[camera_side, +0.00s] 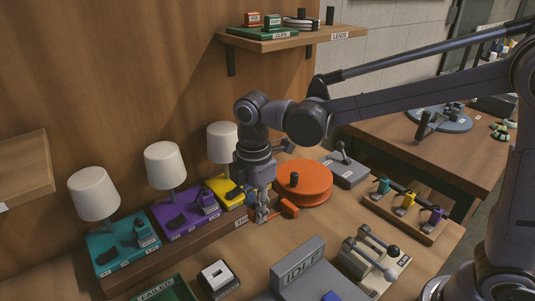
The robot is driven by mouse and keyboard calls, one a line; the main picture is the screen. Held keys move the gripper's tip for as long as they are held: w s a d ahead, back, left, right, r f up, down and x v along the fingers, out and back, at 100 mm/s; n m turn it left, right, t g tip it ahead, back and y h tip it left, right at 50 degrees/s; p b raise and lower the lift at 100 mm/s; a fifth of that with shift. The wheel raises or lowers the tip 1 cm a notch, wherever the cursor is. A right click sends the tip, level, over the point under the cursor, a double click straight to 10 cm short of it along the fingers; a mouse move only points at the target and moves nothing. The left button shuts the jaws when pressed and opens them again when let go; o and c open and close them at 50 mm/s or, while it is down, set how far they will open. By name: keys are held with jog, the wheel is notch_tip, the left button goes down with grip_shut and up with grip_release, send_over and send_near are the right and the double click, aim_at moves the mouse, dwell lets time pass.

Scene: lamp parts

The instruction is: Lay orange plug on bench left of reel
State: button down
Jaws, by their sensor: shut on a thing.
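The orange reel (306,187) lies flat on the bench with a dark knob on its top. The orange plug (289,207) is at the reel's near left edge, low over the bench. My gripper (264,213) points down just left of the reel and is shut on the plug, which sticks out to the right of the fingers. The fingers hide part of the plug. I cannot tell whether the plug touches the bench or the reel.
Teal, purple and yellow lamp bases (186,218) with white shades stand in a row at left. A grey lever box (345,168) is behind the reel. A grey IDLE stand (302,270) and a lever unit (368,260) are in front. Bare bench lies between.

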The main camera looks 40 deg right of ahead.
jog(key=s+d, duration=0.2)
jog(key=d, duration=1)
jog(key=a+f, duration=0.2)
jog(key=a, duration=0.1)
jog(key=w+a+f, duration=0.1)
jog(key=a+f, duration=0.1)
jog(key=a, duration=0.2)
jog(key=a+f, duration=0.2)
jog(key=a, duration=0.2)
jog(key=shift+w+a+f, duration=0.15)
jog(key=shift+a+f, duration=0.05)
jog(key=shift+f, duration=2)
jog(key=shift+f, duration=0.1)
jog(key=c, duration=1.2)
grip_release()
